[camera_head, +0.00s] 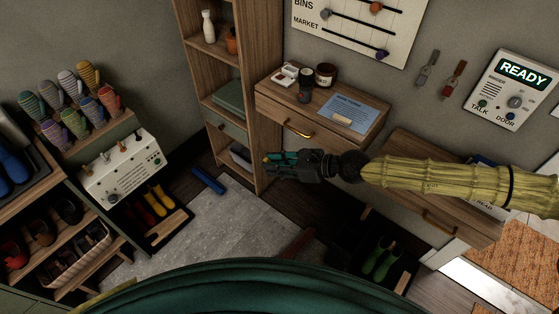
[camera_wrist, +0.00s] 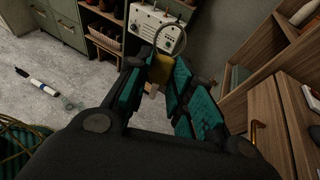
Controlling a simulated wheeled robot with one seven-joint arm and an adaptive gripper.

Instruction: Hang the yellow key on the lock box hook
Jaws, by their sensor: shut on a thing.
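My gripper (camera_head: 282,164) shows in the head view in front of the wooden shelf, its arm coming in from the right. In the wrist view, its teal-padded fingers (camera_wrist: 157,84) are closed around a yellow piece (camera_wrist: 160,67), which appears to be the yellow key. A thin metal ring (camera_wrist: 171,40) stands out beyond the fingertips. Part of the key is hidden between the fingers. In the head view, only a small yellowish patch shows at the fingertips. I cannot make out a lock box or its hook in either view.
A grey tag (camera_head: 428,68) and a red-brown tag (camera_head: 453,81) hang on the wall beside the READY panel (camera_head: 512,90). A tall wooden shelf (camera_head: 262,100) and a wall desk (camera_head: 370,115) stand near my gripper. A white control box (camera_head: 122,170) is at left. Grey floor (camera_head: 215,225) lies open.

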